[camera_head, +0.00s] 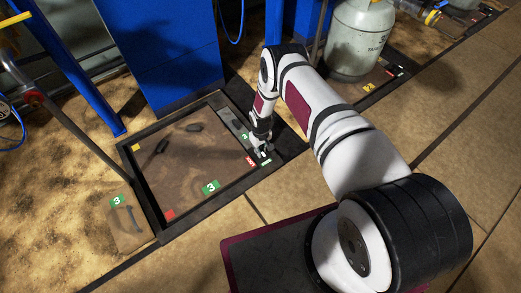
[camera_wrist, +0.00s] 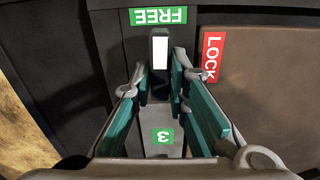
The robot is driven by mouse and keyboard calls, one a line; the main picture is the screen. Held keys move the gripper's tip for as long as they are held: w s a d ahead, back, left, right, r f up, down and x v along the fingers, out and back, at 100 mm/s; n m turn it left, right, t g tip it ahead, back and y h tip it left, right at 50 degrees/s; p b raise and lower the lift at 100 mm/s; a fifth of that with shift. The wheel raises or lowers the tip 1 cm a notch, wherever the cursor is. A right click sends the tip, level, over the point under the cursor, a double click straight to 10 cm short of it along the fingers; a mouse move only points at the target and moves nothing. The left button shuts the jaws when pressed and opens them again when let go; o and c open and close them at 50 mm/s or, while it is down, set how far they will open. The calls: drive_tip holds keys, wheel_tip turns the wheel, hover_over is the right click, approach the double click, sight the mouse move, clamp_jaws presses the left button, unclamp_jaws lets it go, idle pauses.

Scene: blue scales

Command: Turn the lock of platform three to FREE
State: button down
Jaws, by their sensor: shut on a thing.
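The lock of platform three shows in the wrist view as a grey piece with a green "3" label (camera_wrist: 162,137) and a narrow dark lever with a white mark (camera_wrist: 160,51). The white mark points at the green FREE label (camera_wrist: 158,15). The red LOCK label (camera_wrist: 213,56) is off to the right. My gripper (camera_wrist: 161,82) is shut on the lever, one finger on each side; the fingers hide part of its sides. In the head view my gripper (camera_head: 264,143) is at the right edge of platform three (camera_head: 190,170), by the red LOCK label (camera_head: 250,161).
A grey gas cylinder (camera_head: 357,40) stands on another platform at the upper right. A blue cabinet (camera_head: 165,50) and a blue post (camera_head: 90,75) stand behind platform three. The platform surface is mostly clear.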

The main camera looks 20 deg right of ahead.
drive_tip(key=shift+n, duration=0.3)
idle(0.4)
drive_tip(key=c, duration=1.6)
unclamp_jaws()
drive_tip(key=shift+o, duration=0.2)
wheel_tip(320, 180, up, 12)
